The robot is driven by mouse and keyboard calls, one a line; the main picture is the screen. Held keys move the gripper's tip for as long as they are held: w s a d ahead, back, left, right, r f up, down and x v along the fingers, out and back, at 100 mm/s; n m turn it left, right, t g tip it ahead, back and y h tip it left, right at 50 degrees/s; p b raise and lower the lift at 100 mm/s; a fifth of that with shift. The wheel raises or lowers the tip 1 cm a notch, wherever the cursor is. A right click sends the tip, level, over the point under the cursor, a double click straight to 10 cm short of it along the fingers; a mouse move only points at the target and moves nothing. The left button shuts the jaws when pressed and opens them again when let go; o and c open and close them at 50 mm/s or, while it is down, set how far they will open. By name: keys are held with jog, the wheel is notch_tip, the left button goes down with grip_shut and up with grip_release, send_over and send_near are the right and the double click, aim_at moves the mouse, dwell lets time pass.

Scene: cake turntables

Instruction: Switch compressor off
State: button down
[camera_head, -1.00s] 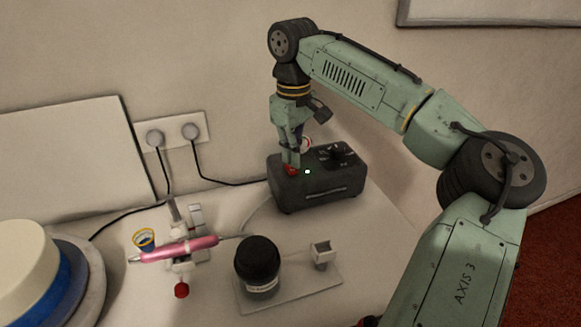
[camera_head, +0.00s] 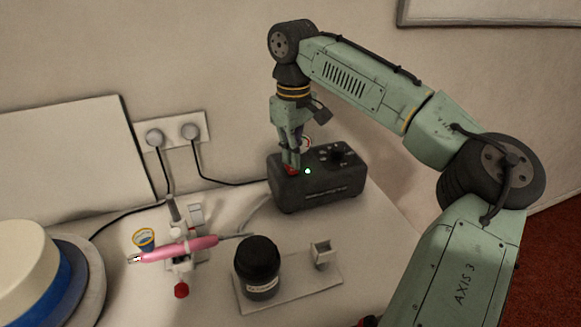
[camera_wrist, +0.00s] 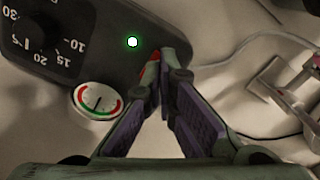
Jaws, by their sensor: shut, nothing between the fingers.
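The compressor (camera_head: 318,190) is a dark box at the back of the table by the wall; its top also shows in the wrist view (camera_wrist: 100,30). A red switch (camera_head: 291,170) is on its top at the left, mostly hidden by my fingers; a sliver of the red switch (camera_wrist: 150,72) shows in the wrist view. A green light (camera_head: 307,171) is lit beside it, also clear in the wrist view (camera_wrist: 133,42). My gripper (camera_head: 291,165) points down, shut and empty, with its tips at the switch. I cannot tell whether they touch it.
A dial knob (camera_head: 340,155) and a round gauge (camera_wrist: 98,101) are on the compressor. A pink airbrush (camera_head: 180,249) rests on a holder at the front left. A black-lidded jar (camera_head: 259,262) stands nearby. Two plugs sit in the wall socket (camera_head: 172,130).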

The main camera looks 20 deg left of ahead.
aim_at(293, 170)
jog(key=shift+f+b, duration=0.35)
jog(key=shift+f, duration=0.7)
dwell(0.4)
notch_tip(293, 170, up, 5)
jog(key=p, duration=0.5)
jog(key=shift+r+p, duration=0.3)
jog(key=shift+r, duration=0.7)
